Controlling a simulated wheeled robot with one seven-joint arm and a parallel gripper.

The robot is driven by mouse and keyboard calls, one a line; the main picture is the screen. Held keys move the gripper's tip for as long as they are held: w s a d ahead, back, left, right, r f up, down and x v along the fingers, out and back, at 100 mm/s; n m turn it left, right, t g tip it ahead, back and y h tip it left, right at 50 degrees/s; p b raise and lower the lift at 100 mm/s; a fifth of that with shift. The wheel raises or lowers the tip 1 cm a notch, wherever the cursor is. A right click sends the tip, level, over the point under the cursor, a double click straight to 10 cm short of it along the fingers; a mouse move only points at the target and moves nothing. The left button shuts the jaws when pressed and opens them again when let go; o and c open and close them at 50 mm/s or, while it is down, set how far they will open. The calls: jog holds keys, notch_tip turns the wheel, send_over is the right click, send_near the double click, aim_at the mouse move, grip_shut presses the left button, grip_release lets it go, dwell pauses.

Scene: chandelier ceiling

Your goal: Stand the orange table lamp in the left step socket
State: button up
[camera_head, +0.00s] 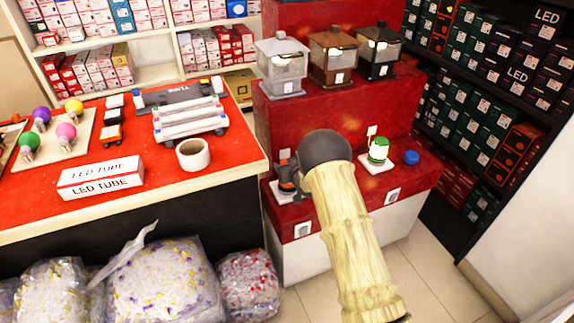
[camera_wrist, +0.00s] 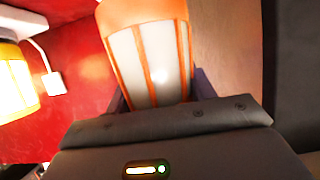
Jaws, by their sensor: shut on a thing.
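The orange table lamp (camera_wrist: 152,55), with pale panels between orange ribs, fills the top middle of the wrist view. My gripper (camera_wrist: 160,100) is shut on it, with dark fingers on either side. In the head view my gripper (camera_head: 288,174) is small and partly behind my arm, low over the left end of the red step. The left step socket (camera_head: 281,195) is a white plate there, partly covered by the gripper and lamp. Whether the lamp's base touches the socket is hidden.
A green lamp (camera_head: 378,150) stands on a white socket to the right, with a blue round thing (camera_head: 411,157) beyond it. Three lanterns stand on the upper step. The red counter (camera_head: 225,160) at left holds a tape roll (camera_head: 193,154) and boxes.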

jog(key=shift+f+b, duration=0.45)
jog(key=shift+f, duration=0.25)
dwell(0.4)
jog(key=o, duration=1.2)
jog(key=shift+s, duration=0.15)
jog(key=p+v, duration=0.2)
jog(key=v, duration=1.5)
jog(key=shift+r, duration=0.2)
